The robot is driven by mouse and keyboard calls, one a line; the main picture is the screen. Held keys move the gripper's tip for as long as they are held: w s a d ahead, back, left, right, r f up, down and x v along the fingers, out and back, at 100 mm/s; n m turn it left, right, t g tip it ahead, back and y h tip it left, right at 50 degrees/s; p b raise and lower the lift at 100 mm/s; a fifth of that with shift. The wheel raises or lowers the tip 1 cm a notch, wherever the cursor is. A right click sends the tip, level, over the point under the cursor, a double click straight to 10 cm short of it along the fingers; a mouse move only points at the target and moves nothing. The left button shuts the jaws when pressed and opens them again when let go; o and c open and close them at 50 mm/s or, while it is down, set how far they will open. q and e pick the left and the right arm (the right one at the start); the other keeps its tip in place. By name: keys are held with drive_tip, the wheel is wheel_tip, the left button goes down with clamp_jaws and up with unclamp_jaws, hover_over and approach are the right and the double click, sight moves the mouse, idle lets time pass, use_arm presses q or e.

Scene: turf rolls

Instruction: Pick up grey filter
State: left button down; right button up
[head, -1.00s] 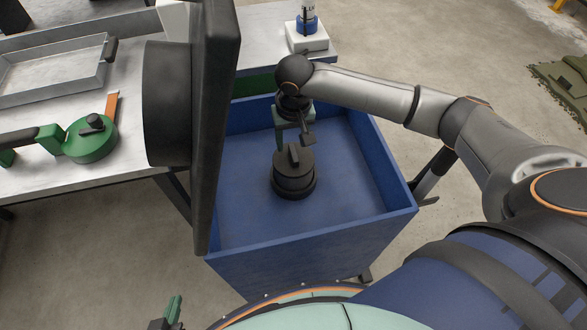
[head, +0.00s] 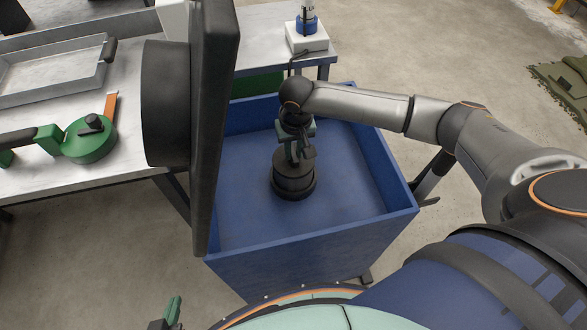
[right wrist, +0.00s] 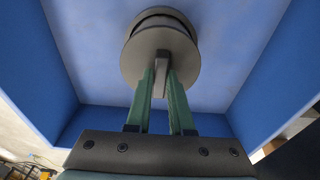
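The grey filter (head: 293,182) is a dark round canister with a raised bar handle on top. It stands upright on the floor of the blue bin (head: 234,262). My right gripper (head: 298,155) points down over it, with its green fingers on both sides of the handle. In the right wrist view the filter (right wrist: 184,72) lies straight ahead, and the fingertips (right wrist: 161,72) close in on the handle with no clear gap. My left gripper (head: 172,312) shows only in small part at the bottom edge; its opening is hidden.
The blue bin's walls surround the filter and my right gripper. On the left, a metal table (head: 60,180) holds a tray (head: 52,75) and a green round tool (head: 90,143). A big dark upright panel (head: 213,120) stands beside the bin. A white block (head: 306,38) is behind.

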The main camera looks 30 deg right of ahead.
clamp_jaws()
idle(0.9)
